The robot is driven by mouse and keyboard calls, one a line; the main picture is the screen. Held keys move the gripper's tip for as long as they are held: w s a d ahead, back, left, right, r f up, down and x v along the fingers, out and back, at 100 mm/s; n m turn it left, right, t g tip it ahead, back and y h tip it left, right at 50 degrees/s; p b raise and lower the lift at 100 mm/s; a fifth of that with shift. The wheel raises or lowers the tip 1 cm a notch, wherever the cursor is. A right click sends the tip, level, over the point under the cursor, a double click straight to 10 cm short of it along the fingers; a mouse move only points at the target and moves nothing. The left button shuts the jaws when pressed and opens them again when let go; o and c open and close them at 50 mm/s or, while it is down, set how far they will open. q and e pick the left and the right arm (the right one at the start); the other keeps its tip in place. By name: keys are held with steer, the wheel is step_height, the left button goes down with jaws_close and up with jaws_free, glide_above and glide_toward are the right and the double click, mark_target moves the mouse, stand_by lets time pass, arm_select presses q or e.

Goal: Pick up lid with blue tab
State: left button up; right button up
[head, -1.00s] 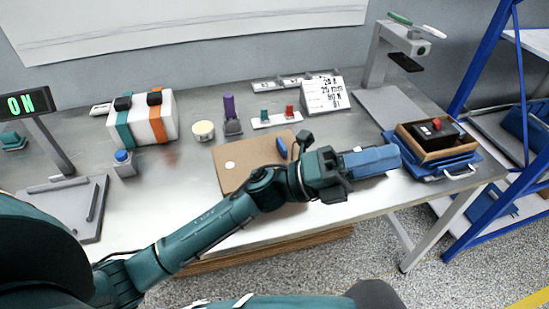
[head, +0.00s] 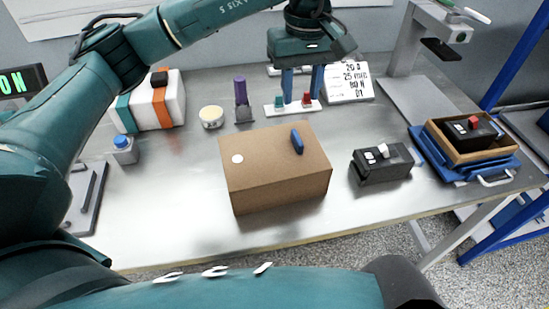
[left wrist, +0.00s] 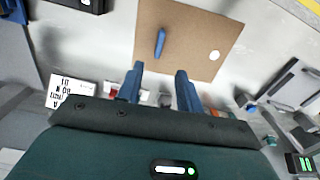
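A brown cardboard box with a flat lid (head: 268,157) sits mid-table in the head view. A blue tab (head: 297,141) stands up near the lid's back right, and a white dot marks its left part. The left wrist view shows the lid (left wrist: 185,30) and tab (left wrist: 160,42) just beyond the fingertips. My left gripper (head: 302,98) is raised beyond the box, fingers down, in front of the plug stand from the head camera. Its blue fingers are apart and empty; they also show in the left wrist view (left wrist: 158,74). My right gripper is not in view.
A black breaker (head: 382,164) lies right of the box. A blue tray (head: 465,168) with another breaker is farther right. A plug stand (head: 292,108), purple-handled device (head: 241,100) and round tub (head: 211,117) stand behind. The table's front strip is clear.

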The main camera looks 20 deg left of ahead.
mark_target(297, 136)
arm_select(q)
step_height(297, 136, down, 11)
steer(key=shift+r+p, duration=0.15)
steer(key=shift+p, duration=0.65)
steer(key=shift+c, duration=0.3)
jaws_close()
